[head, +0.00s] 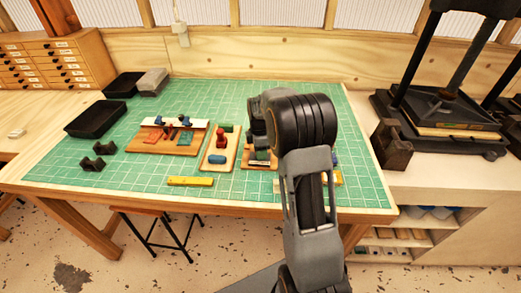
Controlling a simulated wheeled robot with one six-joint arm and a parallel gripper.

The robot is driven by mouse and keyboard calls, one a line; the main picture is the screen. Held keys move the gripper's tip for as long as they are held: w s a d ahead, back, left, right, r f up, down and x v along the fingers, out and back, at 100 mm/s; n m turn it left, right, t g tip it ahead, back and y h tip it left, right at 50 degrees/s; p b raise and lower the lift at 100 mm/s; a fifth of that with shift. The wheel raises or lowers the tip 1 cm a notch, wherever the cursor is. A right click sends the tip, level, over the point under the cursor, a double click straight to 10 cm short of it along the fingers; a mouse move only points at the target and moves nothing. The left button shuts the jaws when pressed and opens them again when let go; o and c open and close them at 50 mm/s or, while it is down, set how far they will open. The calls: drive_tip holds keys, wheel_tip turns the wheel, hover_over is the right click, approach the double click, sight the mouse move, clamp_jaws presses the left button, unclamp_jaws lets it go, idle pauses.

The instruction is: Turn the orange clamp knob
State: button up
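No orange clamp knob can be picked out for certain. A wooden board (175,149) on the green mat carries small blue and orange-red parts (168,132). To its right, a narrower wooden board (210,168) holds a red part (221,134) and a blue roll (217,159). A third board (247,163) stands further right, partly hidden by my arm. My arm rises in front of the table and bends down at the third board. My gripper's fingers are hidden behind my arm or too small to make out.
The green mat (110,180) covers the table. Black trays (95,119), a grey block (152,81) and dark holders (92,163) lie at left. A yellow bar (190,181) lies in front. A press (450,105) stands on the right bench. The mat's back is mostly clear.

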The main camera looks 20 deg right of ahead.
drive_tip(key=c, duration=0.6)
drive_tip(key=shift+m, duration=0.4)
drive_tip(key=m+b, duration=0.1)
drive_tip(key=m, duration=0.4)
drive_tip(key=m+b, duration=0.1)
drive_tip(key=m, duration=1)
drive_tip(key=shift+m, duration=0.4)
drive_tip(key=m, duration=0.6)
drive_tip(key=shift+d+t+b, duration=0.1)
drive_tip(key=shift+t+b, duration=0.2)
drive_tip(key=shift+b, duration=0.1)
drive_tip(key=shift+m, duration=0.3)
